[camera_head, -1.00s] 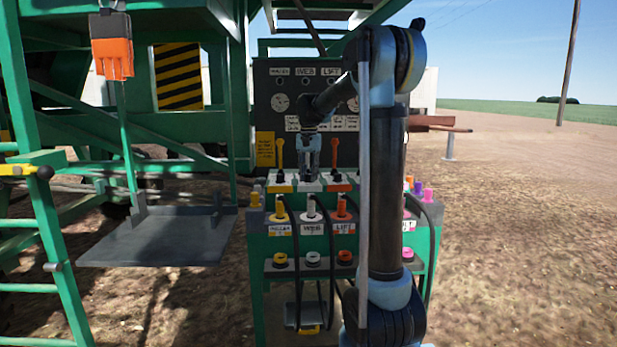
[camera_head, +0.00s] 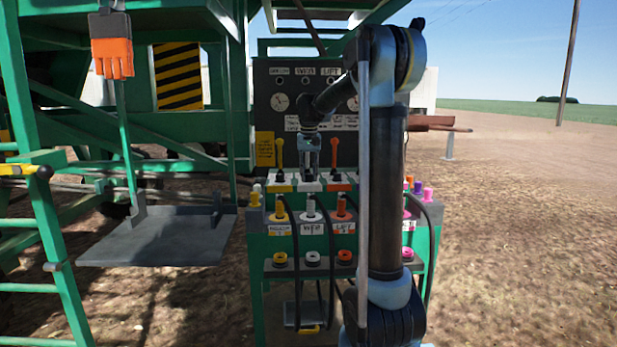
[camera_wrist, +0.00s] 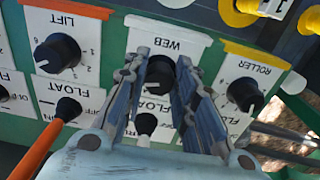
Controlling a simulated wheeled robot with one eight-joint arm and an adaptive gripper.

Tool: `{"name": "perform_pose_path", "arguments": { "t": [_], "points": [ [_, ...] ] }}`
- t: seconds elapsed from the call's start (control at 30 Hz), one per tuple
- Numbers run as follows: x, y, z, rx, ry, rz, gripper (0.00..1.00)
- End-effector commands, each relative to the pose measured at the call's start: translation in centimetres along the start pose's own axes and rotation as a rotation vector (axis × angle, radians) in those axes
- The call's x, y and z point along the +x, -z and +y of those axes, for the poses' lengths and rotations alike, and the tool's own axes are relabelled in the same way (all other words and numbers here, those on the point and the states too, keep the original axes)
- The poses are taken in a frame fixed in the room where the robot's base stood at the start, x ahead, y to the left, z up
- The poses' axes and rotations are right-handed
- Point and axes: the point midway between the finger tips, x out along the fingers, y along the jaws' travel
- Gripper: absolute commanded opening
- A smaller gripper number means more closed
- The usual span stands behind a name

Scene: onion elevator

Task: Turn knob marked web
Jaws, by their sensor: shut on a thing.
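The black knob marked WEB (camera_wrist: 160,74) sits on a white label in the middle of the wrist view, between my fingertips. My gripper (camera_wrist: 162,62) is shut on this knob, with one finger on each side of it. In the head view my gripper (camera_head: 311,165) points down at the middle white plate of the control stand. The knob itself is hidden or too small to tell there.
The LIFT knob (camera_wrist: 57,54) and ROLLER knob (camera_wrist: 244,93) flank the WEB knob closely. An orange lever (camera_head: 335,152) and a yellow lever (camera_head: 279,152) stand either side of my gripper. Hoses hang from the stand's front. A grey platform (camera_head: 155,240) is at left.

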Motion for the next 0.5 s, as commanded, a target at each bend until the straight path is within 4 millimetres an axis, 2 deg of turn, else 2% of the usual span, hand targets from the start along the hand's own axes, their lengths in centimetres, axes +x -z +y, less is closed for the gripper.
{"name": "perform_pose_path", "arguments": {
  "t": [0.2, 0.5],
  "points": [
    [-0.01, 0.03, 0.04, -0.136, 0.000, 0.001, 0.02],
    [-0.01, 0.04, 0.09, -0.236, 0.000, 0.001, 0.02]
  ]
}}
